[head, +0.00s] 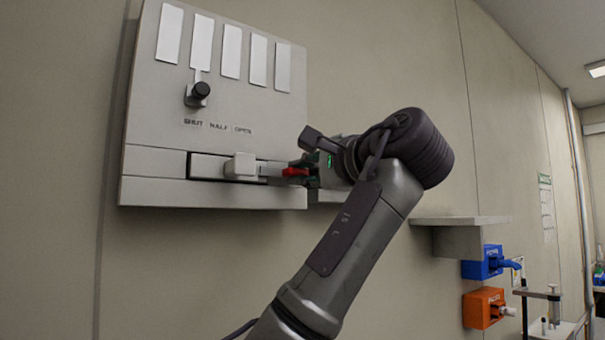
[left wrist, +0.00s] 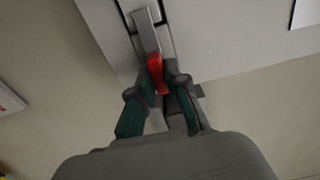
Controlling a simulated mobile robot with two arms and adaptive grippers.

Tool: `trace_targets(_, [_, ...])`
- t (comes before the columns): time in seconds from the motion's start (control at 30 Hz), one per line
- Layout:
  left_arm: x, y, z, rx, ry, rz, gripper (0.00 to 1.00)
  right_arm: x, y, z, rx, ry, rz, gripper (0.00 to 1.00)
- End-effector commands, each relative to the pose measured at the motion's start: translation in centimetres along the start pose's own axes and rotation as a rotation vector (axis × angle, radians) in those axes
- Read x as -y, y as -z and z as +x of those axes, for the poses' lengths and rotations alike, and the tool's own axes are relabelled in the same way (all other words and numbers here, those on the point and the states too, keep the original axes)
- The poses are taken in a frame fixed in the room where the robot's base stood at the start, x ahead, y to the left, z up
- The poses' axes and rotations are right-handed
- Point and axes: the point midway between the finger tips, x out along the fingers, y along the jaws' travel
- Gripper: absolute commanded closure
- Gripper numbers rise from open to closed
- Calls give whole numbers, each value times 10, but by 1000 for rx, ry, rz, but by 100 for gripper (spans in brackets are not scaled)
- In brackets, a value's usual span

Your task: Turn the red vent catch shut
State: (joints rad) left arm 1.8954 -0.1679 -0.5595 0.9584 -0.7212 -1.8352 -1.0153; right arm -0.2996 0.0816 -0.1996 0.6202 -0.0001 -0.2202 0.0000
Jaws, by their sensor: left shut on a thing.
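The red vent catch (head: 295,172) sits at the lower right of the grey wall panel (head: 240,115), at the end of a slot with a pale sliding block (head: 240,167). My left gripper (head: 304,170) is at the catch, coming from the right. In the left wrist view the red catch (left wrist: 156,72) lies between the two fingers of my left gripper (left wrist: 158,88), which are shut on it. A grey bar (left wrist: 146,32) runs on from the catch. The gripper hides part of the catch in the head view. My right gripper is not in view.
A black knob (head: 201,90) stands on the panel above labels reading SHUT, HALF and OPEN. A grey shelf (head: 462,221) juts from the wall at right. Blue (head: 482,262) and orange (head: 484,307) boxes are below it. The wall between is bare.

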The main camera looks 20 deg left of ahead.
Motion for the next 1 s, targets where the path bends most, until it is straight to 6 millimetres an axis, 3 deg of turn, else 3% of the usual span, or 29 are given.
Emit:
trace_targets(0.37, [1, 0, 0, -2, 2, 7, 100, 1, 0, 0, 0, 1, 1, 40])
trace_targets(0.4, [1, 0, 0, -2, 2, 7, 82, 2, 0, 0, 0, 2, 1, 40])
trace_targets(0.53, [0, 0, 0, -1, 1, 6, 61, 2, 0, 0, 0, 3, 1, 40])
trace_targets(0.83, [0, 0, -1, -1, 1, 5, 60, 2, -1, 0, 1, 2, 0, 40])
trace_targets(1.0, [0, 1, -17, -3, 2, 5, 60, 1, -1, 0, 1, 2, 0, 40])
